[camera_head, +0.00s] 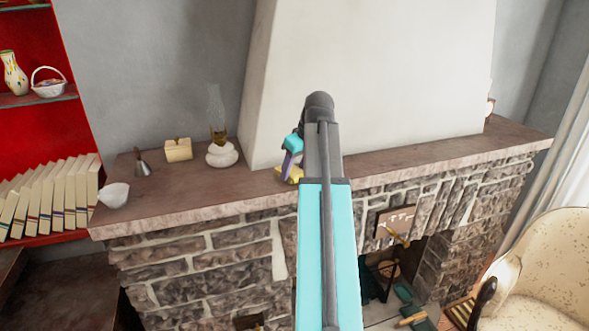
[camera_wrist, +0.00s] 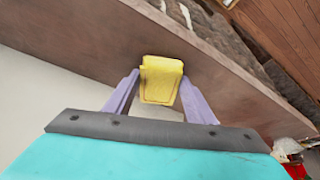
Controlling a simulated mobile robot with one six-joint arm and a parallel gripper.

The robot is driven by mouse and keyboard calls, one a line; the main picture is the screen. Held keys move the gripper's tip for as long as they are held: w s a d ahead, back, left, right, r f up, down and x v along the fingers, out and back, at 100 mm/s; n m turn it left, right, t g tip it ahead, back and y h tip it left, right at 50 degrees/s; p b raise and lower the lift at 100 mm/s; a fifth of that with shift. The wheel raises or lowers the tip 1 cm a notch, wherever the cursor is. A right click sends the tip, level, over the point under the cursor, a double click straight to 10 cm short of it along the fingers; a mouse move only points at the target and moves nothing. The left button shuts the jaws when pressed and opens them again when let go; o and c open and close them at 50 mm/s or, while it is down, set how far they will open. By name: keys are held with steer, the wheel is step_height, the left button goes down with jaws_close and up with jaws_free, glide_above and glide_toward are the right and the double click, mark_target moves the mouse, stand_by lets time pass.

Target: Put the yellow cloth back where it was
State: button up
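The yellow cloth (camera_wrist: 161,80) is a small folded piece between the two purple fingers of my gripper (camera_wrist: 161,79) in the wrist view. The fingertips meet its two side edges, so the gripper looks shut on it. In the head view the yellow cloth (camera_head: 289,176) shows just below my gripper (camera_head: 289,165), at the brown mantel shelf (camera_head: 225,193), left of my arm. I cannot tell whether the cloth touches the shelf. My arm hides part of the shelf to the right of the cloth.
On the mantel's left stand an oil lamp (camera_head: 220,150), a cream box (camera_head: 178,150), a small bell (camera_head: 142,164) and a white bowl (camera_head: 114,195). The white chimney breast (camera_head: 375,75) rises behind. An armchair (camera_head: 540,275) stands at the right.

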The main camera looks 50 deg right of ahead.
steer(key=o, duration=0.3)
steer(key=shift+r, duration=0.2)
steer(key=b+v, duration=0.3)
steer(key=v, duration=0.9)
stand_by(0.5)
stand_by(0.5)
